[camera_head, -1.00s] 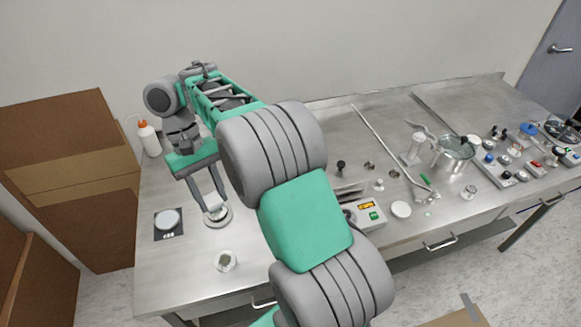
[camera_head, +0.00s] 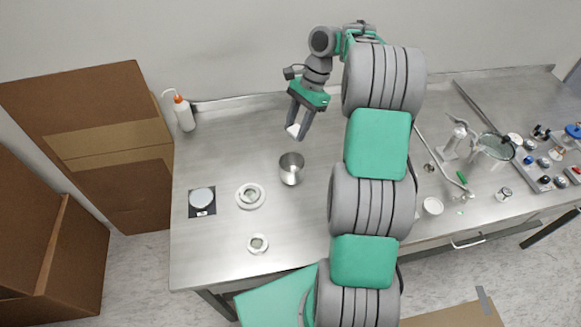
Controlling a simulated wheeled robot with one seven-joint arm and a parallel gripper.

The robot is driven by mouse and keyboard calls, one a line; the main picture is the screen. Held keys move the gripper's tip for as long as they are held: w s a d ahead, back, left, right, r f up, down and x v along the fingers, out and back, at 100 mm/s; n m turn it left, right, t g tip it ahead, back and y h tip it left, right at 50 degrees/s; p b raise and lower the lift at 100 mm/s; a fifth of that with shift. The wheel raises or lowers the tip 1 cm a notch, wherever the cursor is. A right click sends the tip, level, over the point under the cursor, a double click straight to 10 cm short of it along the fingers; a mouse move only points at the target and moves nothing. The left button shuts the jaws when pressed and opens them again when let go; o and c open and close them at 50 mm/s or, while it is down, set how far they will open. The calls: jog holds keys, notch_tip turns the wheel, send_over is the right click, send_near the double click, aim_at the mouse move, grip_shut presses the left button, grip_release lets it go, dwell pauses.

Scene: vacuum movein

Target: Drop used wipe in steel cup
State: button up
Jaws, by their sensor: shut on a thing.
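The steel cup (camera_head: 291,169) stands upright on the steel table, a shiny open-topped cylinder near the middle of the view. My gripper (camera_head: 296,133) is above the table, just behind the cup in the picture, with its fingers pointing down. It is shut on a small white wipe (camera_head: 293,130) that shows between and beside the fingertips. The wipe is apart from the cup and looks higher than its rim. The exact height is hard to tell from this view.
A white ring-shaped dish (camera_head: 241,204) and a dark scale with a round plate (camera_head: 201,198) are left of the cup. A small jar (camera_head: 258,244) is near the front edge. A wash bottle (camera_head: 183,113) stands at the back left. My arm hides the table's middle.

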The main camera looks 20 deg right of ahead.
jog(key=shift+f, duration=0.5)
notch_tip(320, 180, down, 5)
jog(key=b, duration=0.4)
jog(key=shift+r+b, duration=0.15)
jog(key=shift+b, duration=0.25)
jog(key=o, duration=1.3)
jog(key=shift+c, duration=0.2)
jog(key=shift+r, duration=0.1)
